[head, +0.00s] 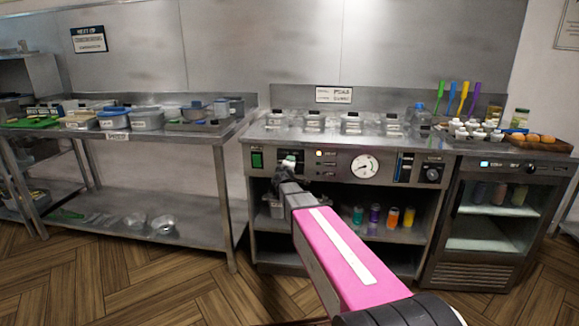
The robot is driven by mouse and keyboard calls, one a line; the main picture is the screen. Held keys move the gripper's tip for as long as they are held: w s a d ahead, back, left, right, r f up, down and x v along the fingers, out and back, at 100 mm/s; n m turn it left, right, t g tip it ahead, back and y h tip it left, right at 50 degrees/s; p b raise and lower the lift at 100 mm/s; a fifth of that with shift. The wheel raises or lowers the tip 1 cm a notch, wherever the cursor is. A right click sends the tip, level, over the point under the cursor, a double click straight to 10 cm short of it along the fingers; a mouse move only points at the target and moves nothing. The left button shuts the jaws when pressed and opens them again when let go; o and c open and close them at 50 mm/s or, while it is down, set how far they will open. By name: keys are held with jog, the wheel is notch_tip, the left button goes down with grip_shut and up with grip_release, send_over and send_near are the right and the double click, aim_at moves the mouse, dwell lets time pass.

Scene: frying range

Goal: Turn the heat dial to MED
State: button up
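The steel frying range (262,186) has a control panel along its front. My gripper (290,164) is at the left part of this panel, at the end of my pink arm. It looks close to the panel, but I cannot tell whether it touches. Its fingers are too small and too hidden to show whether they are open or shut, and it covers part of the panel. A dark round dial (432,173) sits on a black plate at the panel's right end, well away from my gripper. Its markings are too small to read, so I cannot tell which dial is the heat dial.
A white round gauge (364,167) and a green switch (257,160) are on the panel. Several coloured bottles (392,216) stand on the shelf below. A glass-door cooler (487,241) is at right, a steel table (186,137) at left. The floor in front is clear.

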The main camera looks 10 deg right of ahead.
jog(key=shift+m, duration=0.6)
jog(key=shift+s, duration=0.1)
jog(key=o, duration=0.9)
jog(key=v, duration=1)
jog(key=shift+s+a, duration=0.1)
jog(key=shift+s, duration=0.3)
